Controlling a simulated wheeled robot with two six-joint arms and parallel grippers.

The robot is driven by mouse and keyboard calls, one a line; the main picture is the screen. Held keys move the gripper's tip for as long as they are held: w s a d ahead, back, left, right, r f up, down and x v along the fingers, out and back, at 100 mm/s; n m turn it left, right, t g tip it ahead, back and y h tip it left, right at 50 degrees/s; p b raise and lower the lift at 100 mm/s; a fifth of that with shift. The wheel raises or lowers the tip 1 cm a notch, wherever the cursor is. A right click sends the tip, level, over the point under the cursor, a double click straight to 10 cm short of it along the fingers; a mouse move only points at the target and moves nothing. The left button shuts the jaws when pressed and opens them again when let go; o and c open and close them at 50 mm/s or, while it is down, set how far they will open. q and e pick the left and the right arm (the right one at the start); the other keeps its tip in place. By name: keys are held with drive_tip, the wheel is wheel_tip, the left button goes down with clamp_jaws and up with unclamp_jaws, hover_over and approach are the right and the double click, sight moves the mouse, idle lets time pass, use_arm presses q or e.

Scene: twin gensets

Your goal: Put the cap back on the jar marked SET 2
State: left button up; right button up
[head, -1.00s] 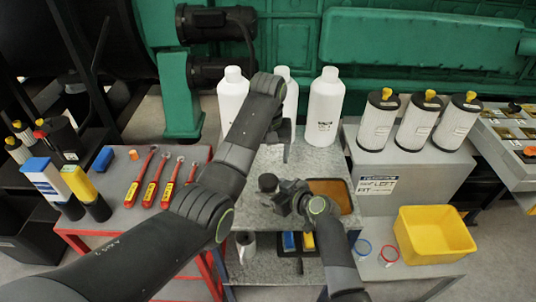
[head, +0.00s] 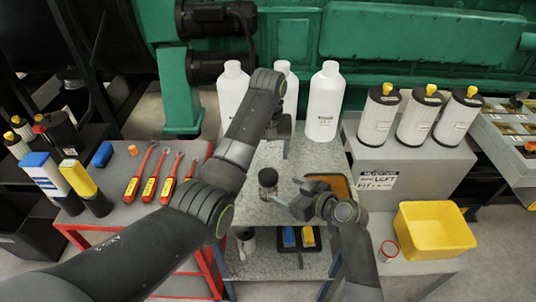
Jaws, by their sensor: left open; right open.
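A small jar (head: 268,184) with a dark upper part stands on the grey metal table. I cannot tell whether the dark part is a cap or contents, and no SET 2 mark is readable. My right gripper (head: 292,194) is open just right of the jar, apparently apart from it. My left gripper (head: 285,138) is open, higher up in front of the white bottles, with its fingers partly hidden by its own arm.
Three white bottles (head: 325,105) stand at the table's back. An orange-brown tray (head: 341,188) lies behind my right gripper. A yellow bin (head: 434,232) and several white canisters (head: 379,117) stand to the right. Red-handled tools (head: 150,188) lie on the left bench.

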use_arm(q)
drive_tip(key=shift+f+b, duration=0.65)
drive_tip(key=shift+f, duration=0.05)
use_arm(e)
drive_tip(key=v, duration=1)
use_arm(q)
drive_tip(key=shift+f, duration=0.1)
